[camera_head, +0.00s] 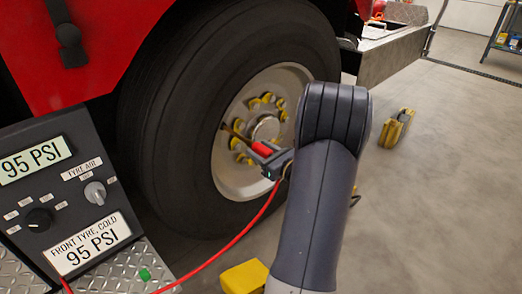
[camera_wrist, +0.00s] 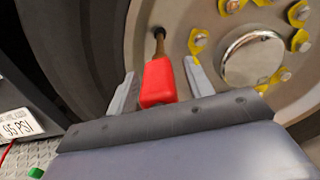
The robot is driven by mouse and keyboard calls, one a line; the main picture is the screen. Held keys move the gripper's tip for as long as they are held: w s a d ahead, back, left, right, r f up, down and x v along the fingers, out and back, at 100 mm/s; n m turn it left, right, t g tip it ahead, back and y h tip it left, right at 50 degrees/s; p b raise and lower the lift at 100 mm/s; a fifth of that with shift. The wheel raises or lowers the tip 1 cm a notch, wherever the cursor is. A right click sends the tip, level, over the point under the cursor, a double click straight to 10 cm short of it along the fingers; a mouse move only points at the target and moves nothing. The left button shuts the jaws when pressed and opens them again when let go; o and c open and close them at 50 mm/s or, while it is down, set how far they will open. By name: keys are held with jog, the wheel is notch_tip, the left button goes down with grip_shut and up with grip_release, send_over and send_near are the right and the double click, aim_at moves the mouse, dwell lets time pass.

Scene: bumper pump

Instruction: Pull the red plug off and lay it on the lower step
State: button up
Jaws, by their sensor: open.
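The red plug (camera_head: 262,149) sits on the end of a brass-coloured valve stem (camera_head: 233,133) at the front wheel. It also shows in the wrist view (camera_wrist: 158,82), with the stem (camera_wrist: 159,42) running from it to the wheel rim. My gripper (camera_wrist: 160,80) is open, with one finger on each side of the plug. I cannot tell whether either finger touches it. In the head view my gripper (camera_head: 268,156) is at the plug, partly hidden by my arm. A red hose (camera_head: 236,240) runs from near the gripper down to the lower left. The lower step (camera_head: 115,272) is chequered metal.
A grey panel (camera_head: 60,195) with 95 PSI readings stands at left by the step. A green piece (camera_head: 145,274) lies on the step. The tyre (camera_head: 170,130) and wheel hub (camera_head: 266,128) are close. Yellow chocks (camera_head: 397,128) (camera_head: 244,277) are on the floor.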

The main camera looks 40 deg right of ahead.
jog(key=shift+w+a, duration=0.1)
jog(key=shift+w, duration=0.85)
jog(key=shift+w+r, duration=0.15)
jog(key=shift+r, duration=0.05)
dwell(0.4)
grip_shut()
dwell(0.5)
jog(key=shift+s, duration=0.25)
jog(key=shift+s+f, duration=0.15)
jog(key=shift+s, duration=0.8)
jog(key=s, duration=0.3)
jog(key=shift+s+d, duration=0.25)
jog(key=shift+s, duration=0.1)
